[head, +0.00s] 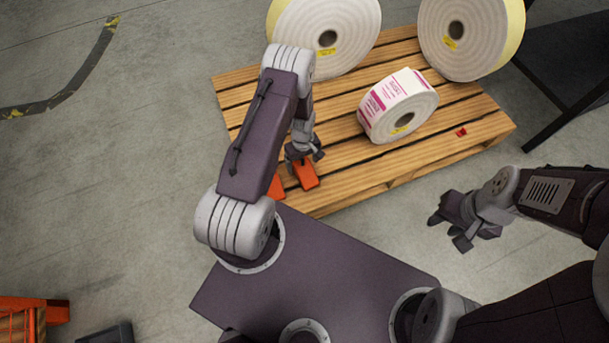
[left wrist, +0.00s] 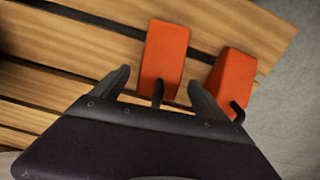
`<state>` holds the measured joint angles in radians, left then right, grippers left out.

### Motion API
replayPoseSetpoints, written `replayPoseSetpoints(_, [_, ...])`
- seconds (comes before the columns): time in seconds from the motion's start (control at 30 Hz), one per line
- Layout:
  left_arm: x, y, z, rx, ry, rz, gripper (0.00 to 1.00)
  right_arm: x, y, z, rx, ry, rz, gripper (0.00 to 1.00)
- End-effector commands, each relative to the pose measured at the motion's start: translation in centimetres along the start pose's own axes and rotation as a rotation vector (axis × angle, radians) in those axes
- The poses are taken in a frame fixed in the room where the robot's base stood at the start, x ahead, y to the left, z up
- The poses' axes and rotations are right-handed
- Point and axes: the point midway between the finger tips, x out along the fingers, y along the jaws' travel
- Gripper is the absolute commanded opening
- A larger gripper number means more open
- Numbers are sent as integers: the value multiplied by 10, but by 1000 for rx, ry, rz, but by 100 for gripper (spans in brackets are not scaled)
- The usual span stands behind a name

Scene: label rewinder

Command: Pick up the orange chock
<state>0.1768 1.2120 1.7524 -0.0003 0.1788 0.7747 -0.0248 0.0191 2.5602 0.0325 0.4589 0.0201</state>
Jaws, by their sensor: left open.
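Two orange chocks lie side by side on a wooden pallet. In the head view one chock (head: 305,173) is just below my left gripper (head: 304,153), and the other chock (head: 276,188) is partly hidden behind my left arm. In the left wrist view the first chock (left wrist: 165,52) is between the spread fingers of my left gripper (left wrist: 158,85). The second chock (left wrist: 232,80) is to the right, outside the fingers, near the pallet's edge. The left gripper is open; contact with a chock cannot be told. My right gripper (head: 462,220) is over the floor with its fingers apart, empty.
A roll of pink-printed labels (head: 398,105) lies on the pallet (head: 440,148). Two large white rolls (head: 350,25) (head: 462,55) stand behind it. A small red piece (head: 461,132) is on the pallet's right.

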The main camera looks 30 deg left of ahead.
Motion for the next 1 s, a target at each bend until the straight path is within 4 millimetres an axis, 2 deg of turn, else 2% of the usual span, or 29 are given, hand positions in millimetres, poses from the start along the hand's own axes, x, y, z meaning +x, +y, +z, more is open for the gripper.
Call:
replayPoseSetpoints(0.03, [5, 0, 0, 0, 1, 1, 84, 4, 0, 0, 0, 0, 0, 36])
replayPoseSetpoints(0.17, [2, 0, 0, 0, 1, 1, 84, 1, 0, 0, 0, 0, 0, 36])
replayPoseSetpoints(0.2, [2, 0, 0, 0, 1, 1, 81, 1, 0, 0, 0, 0, 0, 36])
replayPoseSetpoints(0.5, [2, 0, 0, 0, 1, 1, 0, 1, 0, 0, 0, 0, 0, 36])
replayPoseSetpoints(0.77, [-2, 1, -1, 0, 2, 2, 0, -2, 0, 0, 0, 0, 0, 36])
replayPoseSetpoints(0.87, [-12, 1, -1, 0, 2, 2, 0, -10, 0, -1, 0, 0, 0, 36])
replayPoseSetpoints(1.0, [-41, 1, -1, 0, 3, 3, 0, -32, -1, -3, 0, 0, 0, 36])
